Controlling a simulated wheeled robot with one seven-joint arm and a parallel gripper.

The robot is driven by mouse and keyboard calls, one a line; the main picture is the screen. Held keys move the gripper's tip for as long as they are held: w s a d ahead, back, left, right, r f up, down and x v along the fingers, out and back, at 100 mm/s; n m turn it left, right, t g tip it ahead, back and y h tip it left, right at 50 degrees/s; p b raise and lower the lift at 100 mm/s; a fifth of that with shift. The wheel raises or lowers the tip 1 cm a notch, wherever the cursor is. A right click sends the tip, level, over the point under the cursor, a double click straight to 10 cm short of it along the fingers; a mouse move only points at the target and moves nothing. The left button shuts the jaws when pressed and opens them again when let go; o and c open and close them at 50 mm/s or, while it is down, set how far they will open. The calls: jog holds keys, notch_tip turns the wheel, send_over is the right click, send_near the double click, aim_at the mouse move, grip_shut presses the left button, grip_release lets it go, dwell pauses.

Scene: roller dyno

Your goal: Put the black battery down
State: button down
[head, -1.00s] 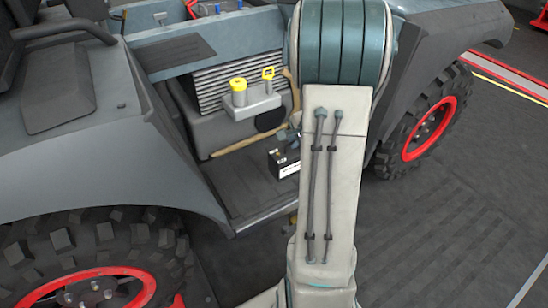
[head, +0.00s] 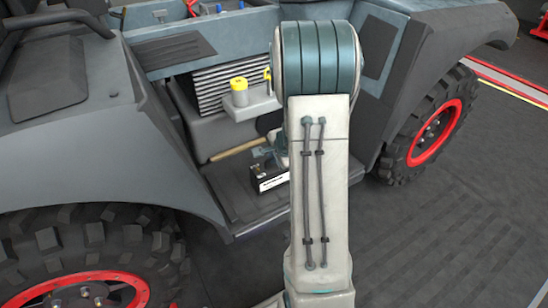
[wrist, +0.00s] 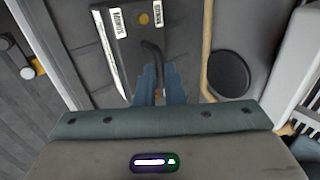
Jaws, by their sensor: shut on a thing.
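The black battery (head: 272,182), with a white label on its side, is over the dark flat ledge (head: 232,193) at the front of the vehicle. I cannot tell whether its underside touches the ledge. My gripper (head: 264,153) is just above the battery, partly hidden by my arm. In the wrist view, my gripper (wrist: 160,82) is shut on the black handle of the battery (wrist: 140,42). The battery's top shows white labels and a round yellowish spot.
A tan bar (head: 238,150) runs behind the battery. A round black disc (wrist: 229,74) is to the right in the wrist view. The ledge is clear left of the battery.

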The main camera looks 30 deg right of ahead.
jog(key=shift+f+b, duration=0.25)
jog(key=shift+b, duration=0.15)
jog(key=c, duration=1.5)
grip_release()
jog(key=shift+c, duration=0.2)
jog(key=shift+r, duration=0.1)
